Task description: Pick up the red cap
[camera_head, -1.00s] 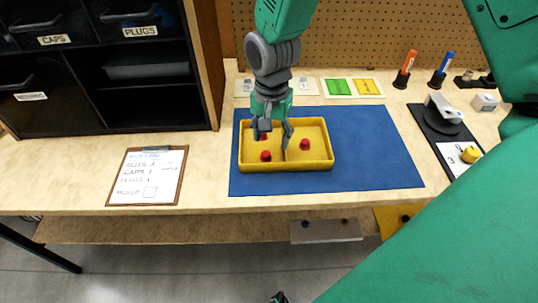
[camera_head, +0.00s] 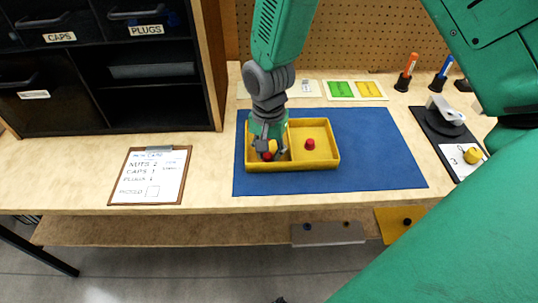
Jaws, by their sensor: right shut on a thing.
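A yellow tray (camera_head: 292,166) with two compartments sits on the blue mat (camera_head: 375,150). My right gripper (camera_head: 268,151) reaches down into the left compartment, its fingers closed around a red cap (camera_head: 267,156) low in the tray. The fingers partly hide this cap, and I cannot tell whether it is clear of the tray floor. Another red cap (camera_head: 310,144) lies in the middle of the right compartment. The gripper and wrist hide part of the left compartment. My left gripper is not in view.
A clipboard (camera_head: 150,175) lies left of the mat. A black shelf unit (camera_head: 110,100) stands at the back left. Orange (camera_head: 405,78) and blue (camera_head: 440,76) markers stand at the back right, near a dark fixture (camera_head: 445,125). The mat right of the tray is clear.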

